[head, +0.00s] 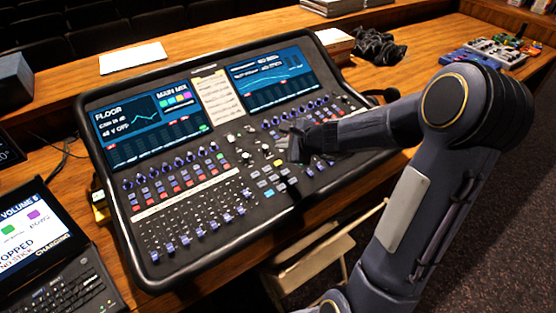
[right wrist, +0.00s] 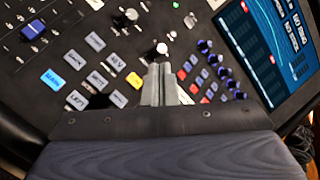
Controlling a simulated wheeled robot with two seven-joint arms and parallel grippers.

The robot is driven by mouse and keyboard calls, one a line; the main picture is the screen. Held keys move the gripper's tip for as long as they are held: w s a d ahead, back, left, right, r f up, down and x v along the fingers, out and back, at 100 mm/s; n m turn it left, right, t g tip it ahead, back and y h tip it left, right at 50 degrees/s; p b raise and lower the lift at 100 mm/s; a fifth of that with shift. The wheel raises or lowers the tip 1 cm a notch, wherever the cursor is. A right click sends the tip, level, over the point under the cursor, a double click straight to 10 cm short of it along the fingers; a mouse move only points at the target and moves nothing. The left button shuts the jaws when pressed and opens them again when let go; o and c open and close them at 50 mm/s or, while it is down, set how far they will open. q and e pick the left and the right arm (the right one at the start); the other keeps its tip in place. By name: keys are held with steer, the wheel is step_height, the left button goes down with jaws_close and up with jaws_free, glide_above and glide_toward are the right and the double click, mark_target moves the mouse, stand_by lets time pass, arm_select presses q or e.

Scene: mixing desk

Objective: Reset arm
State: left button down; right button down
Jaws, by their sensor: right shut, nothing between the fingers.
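My right arm reaches in from the right in the head view. My right gripper (head: 290,146) is over the middle of the mixing console (head: 168,266), near its knobs and buttons. In the right wrist view the two fingers (right wrist: 162,84) are together with nothing between them. The fingertips are close to a white-topped knob (right wrist: 162,49); I cannot tell whether they touch it. A yellow button (right wrist: 134,80) and a blue button (right wrist: 53,80) show to their left. My left gripper is not in view.
A laptop (head: 75,287) stands at the lower left. Papers (head: 132,56) lie behind the console. A stack of books (head: 336,42), a black cable bundle (head: 378,47) and small coloured pedals (head: 498,50) are at the back right. A chair (head: 318,262) is below the desk's front edge.

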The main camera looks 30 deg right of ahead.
stand_by(0.6)
steer(key=s+a+r+n+g+y, duration=0.2)
steer(key=s+a+r+n+y, duration=0.2)
steer(key=s+a+r+n, duration=0.75)
steer(key=s+f+n+g+h, duration=0.1)
steer(key=s+f+n, duration=0.1)
steer(key=s+n, duration=0.3)
steer(key=s+f+n+g+h, duration=0.1)
steer(key=s+f+n, duration=0.2)
steer(key=s, duration=0.8)
steer(key=shift+a+f+n+h, duration=0.25)
steer(key=shift+n+h, duration=0.15)
steer(key=shift+n, duration=0.85)
steer(key=c, duration=2.1)
jaws_free()
steer(key=shift+s+r, duration=0.1)
